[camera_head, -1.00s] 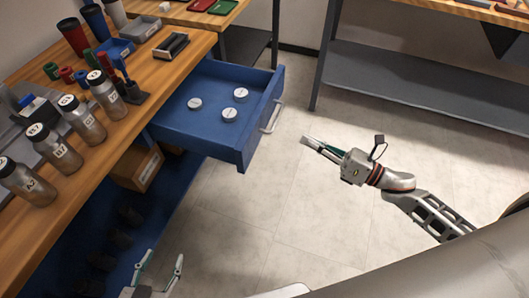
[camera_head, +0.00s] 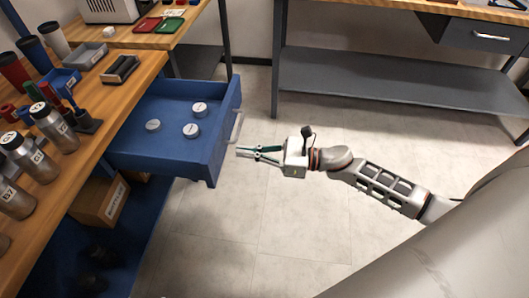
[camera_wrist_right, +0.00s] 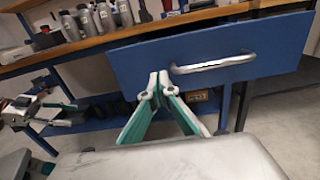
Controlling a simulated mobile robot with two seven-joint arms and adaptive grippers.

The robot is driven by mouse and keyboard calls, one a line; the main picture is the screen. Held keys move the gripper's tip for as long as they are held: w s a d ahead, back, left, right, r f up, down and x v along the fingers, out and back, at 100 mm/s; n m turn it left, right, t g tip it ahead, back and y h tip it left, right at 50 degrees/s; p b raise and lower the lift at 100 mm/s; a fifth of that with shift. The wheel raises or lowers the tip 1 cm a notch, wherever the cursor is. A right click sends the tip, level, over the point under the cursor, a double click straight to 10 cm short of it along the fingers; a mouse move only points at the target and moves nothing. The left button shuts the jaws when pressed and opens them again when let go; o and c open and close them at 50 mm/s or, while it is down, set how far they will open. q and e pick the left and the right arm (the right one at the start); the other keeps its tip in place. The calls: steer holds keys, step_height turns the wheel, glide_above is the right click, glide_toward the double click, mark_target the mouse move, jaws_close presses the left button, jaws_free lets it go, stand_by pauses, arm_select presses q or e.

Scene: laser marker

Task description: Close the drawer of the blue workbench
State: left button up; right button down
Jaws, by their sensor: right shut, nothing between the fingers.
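The blue drawer (camera_head: 165,155) is pulled out from the workbench (camera_head: 100,110), with three round white-topped discs lying inside. Its front with the silver handle (camera_head: 237,128) faces right, toward my right gripper. My right gripper (camera_head: 238,151) is shut and empty, with its fingertips pointing at the drawer front close to the handle. In the right wrist view the fingertips (camera_wrist_right: 154,82) appear in front of the blue drawer front (camera_wrist_right: 130,62), just left of and below the handle (camera_wrist_right: 213,63). I cannot tell whether they touch it. My left gripper is not in the head view.
Several labelled bottles (camera_head: 55,128) and a black block (camera_head: 121,69) stand on the wooden top. A cardboard box (camera_head: 100,200) sits below the drawer. A grey workbench (camera_head: 390,85) stands at the back right. The floor (camera_head: 270,220) around my right arm is clear.

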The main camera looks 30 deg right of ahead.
mark_target(220, 149)
steer(key=x, duration=0.3)
steer(key=shift+w+a, duration=0.2)
steer(key=shift+a, duration=0.1)
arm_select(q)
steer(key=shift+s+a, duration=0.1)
arm_select(e)
steer(key=shift+a, duration=0.1)
steer(key=shift+w+a, duration=0.1)
